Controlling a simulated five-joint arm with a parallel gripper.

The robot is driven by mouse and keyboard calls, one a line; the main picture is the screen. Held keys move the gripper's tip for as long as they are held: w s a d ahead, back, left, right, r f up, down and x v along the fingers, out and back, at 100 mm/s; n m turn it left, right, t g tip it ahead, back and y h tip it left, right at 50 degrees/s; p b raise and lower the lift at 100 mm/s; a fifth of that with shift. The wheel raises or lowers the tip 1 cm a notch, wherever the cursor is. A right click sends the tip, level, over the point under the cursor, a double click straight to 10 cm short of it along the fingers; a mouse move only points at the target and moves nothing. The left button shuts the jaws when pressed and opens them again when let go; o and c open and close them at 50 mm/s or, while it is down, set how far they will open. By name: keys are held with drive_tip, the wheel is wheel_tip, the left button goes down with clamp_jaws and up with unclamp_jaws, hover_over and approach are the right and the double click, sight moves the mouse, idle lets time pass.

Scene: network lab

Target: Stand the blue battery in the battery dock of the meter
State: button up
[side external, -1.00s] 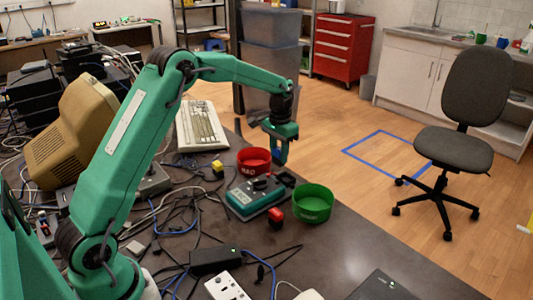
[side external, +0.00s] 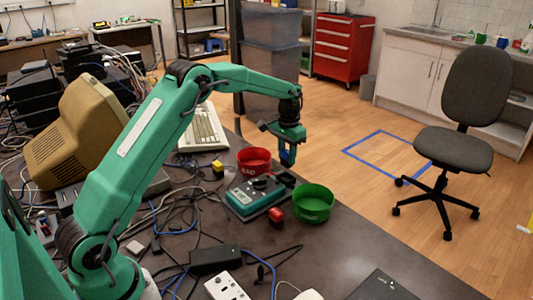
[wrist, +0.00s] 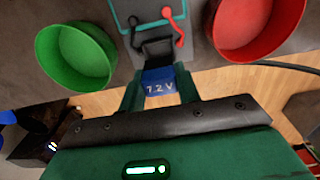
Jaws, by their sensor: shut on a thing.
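My gripper (side external: 288,151) is shut on the blue battery (side external: 287,158) and holds it up in the air near the far edge of the bench, behind the meter. In the wrist view the blue battery (wrist: 160,86) shows a "1.2 V" label between the fingers of my gripper (wrist: 160,94). The green meter (side external: 246,198) lies on the bench, between the red and green bowls. A black piece at the meter's end, which looks like the dock (wrist: 158,46), shows just beyond the battery in the wrist view. The battery partly covers that area.
The red bowl (side external: 253,153), marked BAD, stands behind the meter, and the green bowl (side external: 313,204) to its right. Cables and a black adapter (side external: 214,260) clutter the front bench.

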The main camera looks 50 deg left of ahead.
sight(286, 167)
drive_tip(key=shift+f, duration=1.65)
drive_tip(key=shift+f, duration=1.1)
idle(0.7)
drive_tip(key=o, duration=1.1)
drive_tip(key=shift+r, duration=0.1)
wheel_tip(286, 167, up, 7)
drive_tip(key=shift+r, duration=0.3)
drive_tip(key=shift+r, duration=0.1)
